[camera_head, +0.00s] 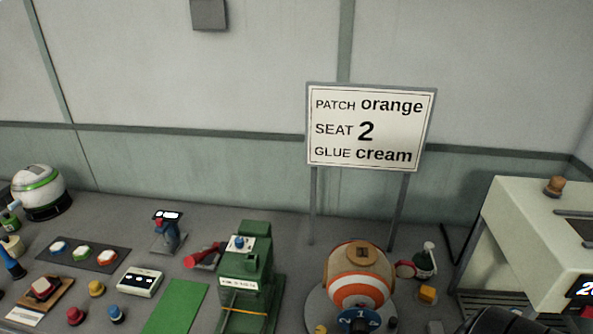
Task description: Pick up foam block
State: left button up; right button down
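A small yellow-orange block (428,294) lies on the grey table to the right of the orange-and-white striped ball (357,285). It looks most like the foam block, but I cannot be sure at this size. It lies apart from the ball, and nothing holds it. I cannot make out either of my grippers. A dark shape (492,322) is cut off by the bottom edge at the right, and I cannot tell what it is.
A green press (246,268) stands left of the ball. A bottle (427,260) stands behind the block. A large cream machine (535,245) fills the right. A sign (370,128) stands behind. Knobs, pads and a green mat (175,308) crowd the left.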

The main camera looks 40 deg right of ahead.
aim_at(427, 293)
jog(key=z, duration=2.25)
